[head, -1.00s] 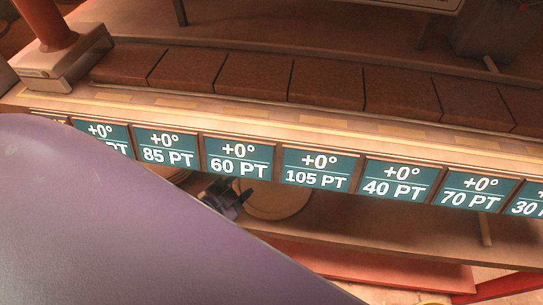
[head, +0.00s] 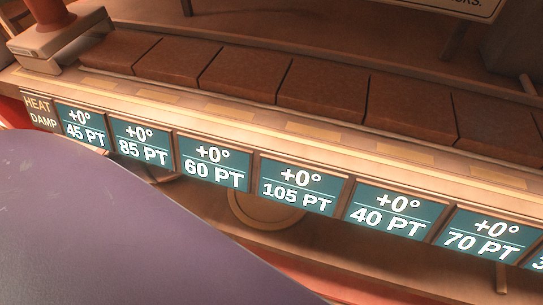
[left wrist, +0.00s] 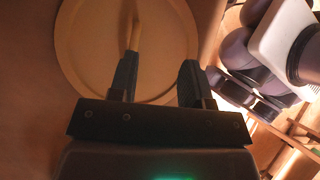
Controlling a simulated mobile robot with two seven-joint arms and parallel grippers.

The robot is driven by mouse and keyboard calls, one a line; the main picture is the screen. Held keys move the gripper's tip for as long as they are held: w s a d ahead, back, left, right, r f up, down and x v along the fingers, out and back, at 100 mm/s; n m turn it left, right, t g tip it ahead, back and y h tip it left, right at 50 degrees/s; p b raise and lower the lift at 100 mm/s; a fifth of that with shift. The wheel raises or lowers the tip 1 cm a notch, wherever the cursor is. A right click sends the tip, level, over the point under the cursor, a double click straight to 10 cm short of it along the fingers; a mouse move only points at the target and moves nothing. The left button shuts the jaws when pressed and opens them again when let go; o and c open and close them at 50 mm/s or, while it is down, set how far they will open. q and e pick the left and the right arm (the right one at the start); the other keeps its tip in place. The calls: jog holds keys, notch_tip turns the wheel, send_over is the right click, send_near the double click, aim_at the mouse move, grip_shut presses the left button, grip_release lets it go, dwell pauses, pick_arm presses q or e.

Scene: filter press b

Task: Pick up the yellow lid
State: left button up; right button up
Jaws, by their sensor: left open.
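The yellow lid (left wrist: 90,50) is a round, tan-yellow disc with a raised rim at the top of the left wrist view. A narrow bar-like handle (left wrist: 134,36) runs across its middle. My left gripper (left wrist: 157,78) is open and empty, with both dark fingers over the lower part of the lid. Its left finger lines up with the handle's lower end; I cannot tell if they touch. In the head view a round disc (head: 262,213), apparently the lid, shows partly below the sign panels. My left gripper is hidden there. My right gripper is not in view.
A row of teal sign panels (head: 300,186) runs across the head view, hiding part of the disc. Brown blocks (head: 325,93) line the ledge behind. A reddish post (head: 50,12) stands at the upper left. A large purple part of mine covers the lower left.

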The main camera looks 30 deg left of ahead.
pick_arm(q)
jog(key=a, duration=0.1)
jog(key=w+a+m+y, duration=0.1)
jog(key=a+y, duration=0.1)
jog(key=shift+w+a+f, duration=0.15)
jog(key=shift+w+f, duration=0.05)
jog(key=shift+f, duration=0.1)
jog(key=shift+y, duration=0.3)
jog(key=b+x, duration=0.1)
jog(key=x, duration=0.4)
jog(key=b+x, duration=0.1)
jog(key=x, duration=0.4)
jog(key=shift+r, duration=0.1)
jog(key=shift+w+d+f, duration=0.1)
jog(key=shift+d+f, duration=0.1)
jog(key=shift+f, duration=0.1)
jog(key=shift+c, duration=0.5)
grip_shut()
